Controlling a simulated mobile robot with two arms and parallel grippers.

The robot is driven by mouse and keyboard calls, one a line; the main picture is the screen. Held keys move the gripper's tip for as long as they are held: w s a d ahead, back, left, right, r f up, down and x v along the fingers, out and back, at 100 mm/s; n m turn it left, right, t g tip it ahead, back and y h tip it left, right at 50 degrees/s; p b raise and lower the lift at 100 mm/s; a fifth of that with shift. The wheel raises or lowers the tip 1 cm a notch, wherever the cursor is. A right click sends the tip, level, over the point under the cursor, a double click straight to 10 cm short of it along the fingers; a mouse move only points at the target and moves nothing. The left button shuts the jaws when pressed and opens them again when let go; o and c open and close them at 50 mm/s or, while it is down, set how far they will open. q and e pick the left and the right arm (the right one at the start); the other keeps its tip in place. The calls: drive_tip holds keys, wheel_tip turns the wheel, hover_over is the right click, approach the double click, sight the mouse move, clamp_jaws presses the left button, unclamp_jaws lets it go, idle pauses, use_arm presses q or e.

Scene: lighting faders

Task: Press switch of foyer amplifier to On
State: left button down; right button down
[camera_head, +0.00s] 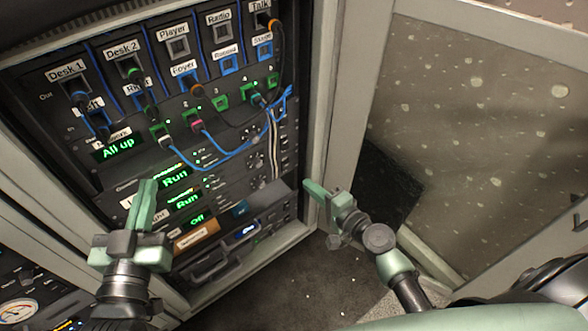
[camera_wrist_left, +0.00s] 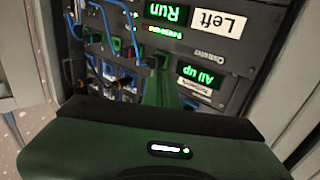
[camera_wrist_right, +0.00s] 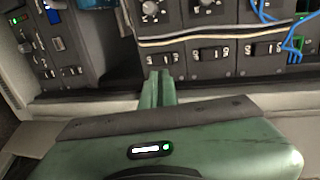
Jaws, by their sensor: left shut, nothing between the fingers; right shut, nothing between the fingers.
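A black rack holds stacked units with green displays. One display reads "Off" (camera_head: 197,219); above it two displays read "Run" (camera_head: 175,179) and "Run" (camera_head: 187,202). I cannot read a foyer label beside these displays; a "Foyer" label (camera_head: 185,69) shows on the upper patch panel. My left gripper (camera_head: 148,185) is shut and empty in front of the rack's left side, hiding part of the unit labels. In the left wrist view, its fingers (camera_wrist_left: 160,82) point at the panel near "Run" and "All up". My right gripper (camera_head: 310,187) is shut and empty beside the rack's right edge. Small rocker switches (camera_wrist_right: 211,53) show in the right wrist view.
Blue cables (camera_head: 205,158) hang from the patch panel across the rack front. A drawer-like unit with a handle (camera_head: 210,268) is at the bottom. A pale frame post (camera_head: 325,100) borders the rack's right side. The floor (camera_head: 320,280) in front looks clear.

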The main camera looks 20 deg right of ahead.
sight(287, 164)
drive_tip(key=x, duration=0.4)
drive_tip(key=r+x, duration=0.1)
drive_tip(key=x, duration=0.1)
drive_tip(key=shift+w+a, duration=0.1)
drive_tip(key=shift+w, duration=0.15)
use_arm(q)
drive_tip(key=shift+a+f+g, duration=0.2)
drive_tip(key=shift+f+g, duration=0.3)
drive_tip(key=shift+f, duration=0.5)
use_arm(e)
drive_tip(key=shift+w+a, duration=0.25)
drive_tip(key=shift+w, duration=0.4)
drive_tip(key=shift+w+r, duration=0.1)
drive_tip(key=shift+w, duration=0.15)
use_arm(q)
drive_tip(key=shift+s+d+f+y, duration=0.1)
drive_tip(key=shift+s+y, duration=0.05)
drive_tip(key=shift+y, duration=0.15)
use_arm(e)
drive_tip(key=shift+s, duration=0.15)
